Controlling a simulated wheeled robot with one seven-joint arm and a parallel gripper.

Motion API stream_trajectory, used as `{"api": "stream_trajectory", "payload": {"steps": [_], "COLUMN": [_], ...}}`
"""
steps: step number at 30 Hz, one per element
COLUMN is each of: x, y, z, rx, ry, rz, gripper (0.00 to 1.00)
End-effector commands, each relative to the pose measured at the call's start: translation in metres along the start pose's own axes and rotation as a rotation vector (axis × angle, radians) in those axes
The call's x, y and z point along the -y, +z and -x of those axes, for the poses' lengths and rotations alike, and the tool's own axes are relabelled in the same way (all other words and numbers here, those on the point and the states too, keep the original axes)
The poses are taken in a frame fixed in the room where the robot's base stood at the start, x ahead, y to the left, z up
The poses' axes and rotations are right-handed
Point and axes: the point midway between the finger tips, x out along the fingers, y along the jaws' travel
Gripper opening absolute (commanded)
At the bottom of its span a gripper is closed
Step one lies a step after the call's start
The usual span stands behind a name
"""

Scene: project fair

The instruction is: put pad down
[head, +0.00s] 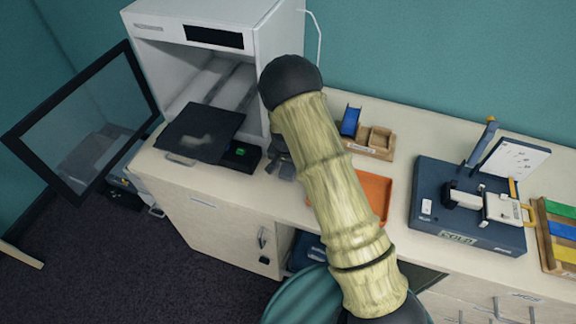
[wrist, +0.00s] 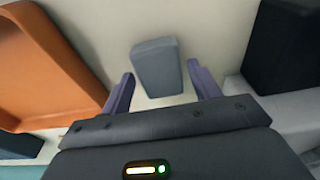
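The pad is most likely the small grey block (wrist: 157,67) in the wrist view, over the pale counter between my fingertips. My gripper (wrist: 160,71) has its two purple fingers spread either side of it, with a visible gap at the right finger. The left finger's tip is very close to the block; I cannot tell if it touches. In the head view my gripper (head: 281,165) is a dark shape low over the counter, mostly hidden behind my arm. The block is hidden there.
An orange tray (head: 377,190) lies right of my gripper. A black box with a green light (head: 240,154) and a dark plate (head: 203,132) are left, before an open white cabinet (head: 277,40). A wooden organizer (head: 372,150) and blue case (head: 428,195) stand further right.

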Motion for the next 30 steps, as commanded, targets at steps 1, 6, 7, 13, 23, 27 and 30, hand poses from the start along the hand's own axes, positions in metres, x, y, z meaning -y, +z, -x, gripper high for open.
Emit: {"api": "stream_trajectory", "payload": {"steps": [1,6,7,13,23,27,30], "x": [0.0,0.0,0.0,0.0,0.001,0.001,0.001], "y": [0.0,0.0,0.0,-0.001,-0.001,-0.001,-0.001], "z": [0.0,0.0,0.0,0.005,0.046,0.069,0.086], "rx": [0.0,0.0,0.0,-0.001,-0.003,-0.004,-0.003], "ry": [0.0,0.0,0.0,-0.001,-0.003,-0.003,-0.003], "rz": [0.0,0.0,0.0,0.0,0.001,0.001,0.001], "gripper": [0.68,0.68,0.68,0.68,0.68,0.68,0.68]}}
